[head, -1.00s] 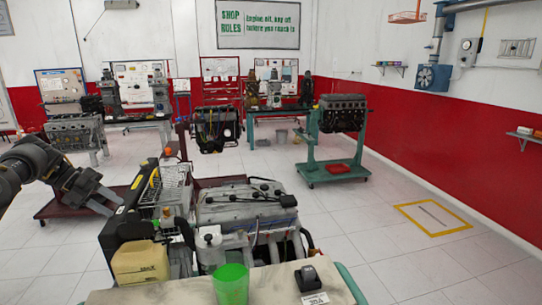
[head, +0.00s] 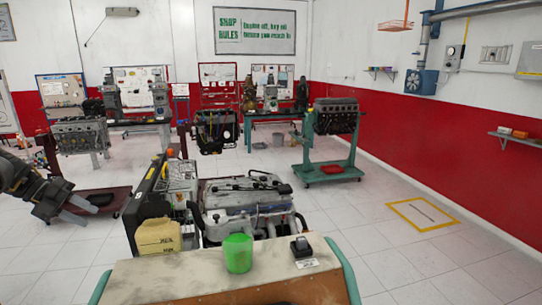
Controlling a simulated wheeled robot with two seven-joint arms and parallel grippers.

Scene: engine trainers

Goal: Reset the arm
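My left gripper (head: 91,217) is at the left edge of the head view, low on its dark arm. Its two grey fingers are apart, with nothing between them. It hangs in front of a dark red stand base and left of the engine trainer (head: 245,196), touching neither. My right gripper is out of view.
A worn bench top (head: 190,280) is closest, with a green cup (head: 238,253) and a small black device (head: 301,247) on it. A yellowish jug (head: 158,237) stands by the trainer. A green engine stand (head: 330,174) is farther back. Floor at right is clear, with a yellow-marked square (head: 422,216).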

